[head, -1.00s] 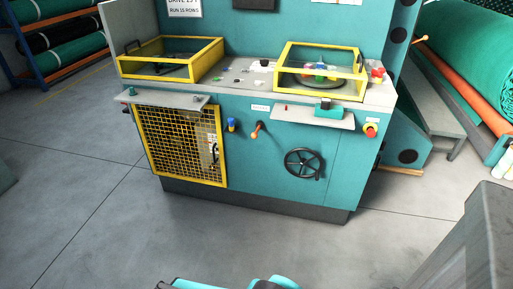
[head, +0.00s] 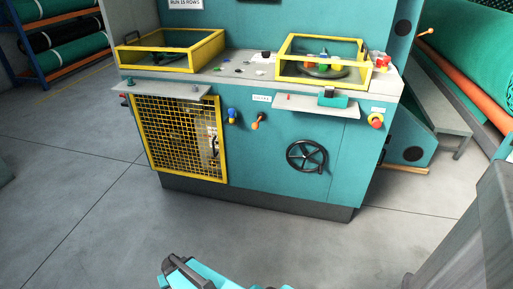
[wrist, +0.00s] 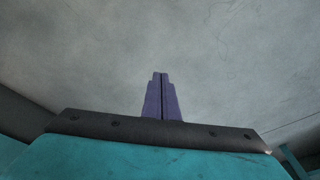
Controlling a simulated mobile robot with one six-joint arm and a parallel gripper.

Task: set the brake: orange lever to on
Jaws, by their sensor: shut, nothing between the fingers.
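The orange lever (head: 256,121) is on the teal front panel of the machine, below a small white label (head: 261,98) that seems to read BRAKE. Its orange knob hangs down and slightly left of its pivot. On and off marks are too small to read. In the wrist view my gripper (wrist: 161,76) has its purple fingers shut together with nothing between them, over bare grey floor. The lever is outside the wrist view. In the head view only part of my teal arm shows at the bottom edge, well short of the machine.
A blue-knobbed lever (head: 232,116) is close left of the orange one. A grey shelf (head: 305,104) juts out above right, and a black handwheel (head: 306,156) and a red stop button (head: 376,120) are to the right. A yellow mesh guard (head: 180,135) is left. Floor in front is clear.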

